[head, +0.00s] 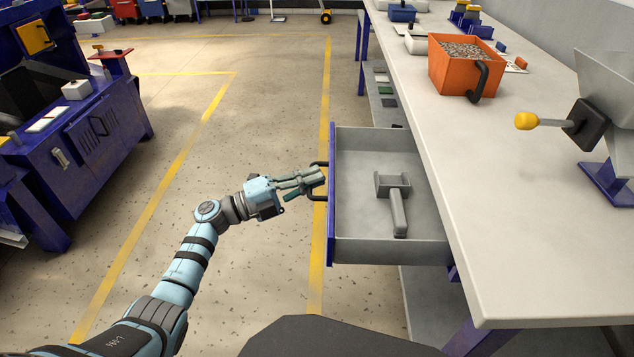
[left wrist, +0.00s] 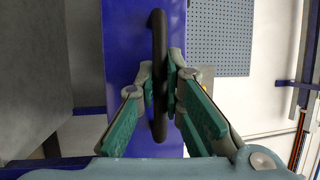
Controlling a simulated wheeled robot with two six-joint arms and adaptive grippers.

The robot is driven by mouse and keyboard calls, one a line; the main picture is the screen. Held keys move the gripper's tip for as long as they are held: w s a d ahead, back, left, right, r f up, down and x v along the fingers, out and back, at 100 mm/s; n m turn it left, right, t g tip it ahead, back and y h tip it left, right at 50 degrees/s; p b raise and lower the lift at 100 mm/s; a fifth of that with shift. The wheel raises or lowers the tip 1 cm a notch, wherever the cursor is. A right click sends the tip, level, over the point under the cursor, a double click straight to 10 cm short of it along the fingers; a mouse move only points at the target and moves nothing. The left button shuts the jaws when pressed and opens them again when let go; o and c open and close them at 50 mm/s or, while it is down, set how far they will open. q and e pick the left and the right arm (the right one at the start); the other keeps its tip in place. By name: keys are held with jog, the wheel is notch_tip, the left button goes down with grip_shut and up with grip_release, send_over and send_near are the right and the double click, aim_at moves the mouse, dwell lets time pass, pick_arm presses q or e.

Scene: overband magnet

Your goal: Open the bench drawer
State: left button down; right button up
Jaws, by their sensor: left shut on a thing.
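The bench drawer (head: 385,250) is pulled out from under the bench, with its grey inside showing. Its blue front (head: 332,215) faces left and carries a dark handle (head: 318,165). My left gripper (head: 312,180) is at the handle. In the left wrist view the black handle (left wrist: 158,60) runs upright between the green-padded fingers of my left gripper (left wrist: 162,95), which are shut on it. A grey hammer-like tool (head: 396,205) lies in the drawer. My right gripper is not in view.
The white bench top (head: 490,190) is on the right. It bears an orange bin (head: 450,85) of granules and a grey hopper with a yellow-knobbed lever (head: 527,121). A blue machine (head: 90,130) stands at the left. The floor between is clear.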

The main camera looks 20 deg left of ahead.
pick_arm(q)
jog(key=shift+s+a+f, duration=0.1)
jog(key=shift+s+a, duration=0.05)
jog(key=shift+a, duration=0.25)
jog(key=c, duration=1.7)
grip_release()
jog(key=v, duration=1.2)
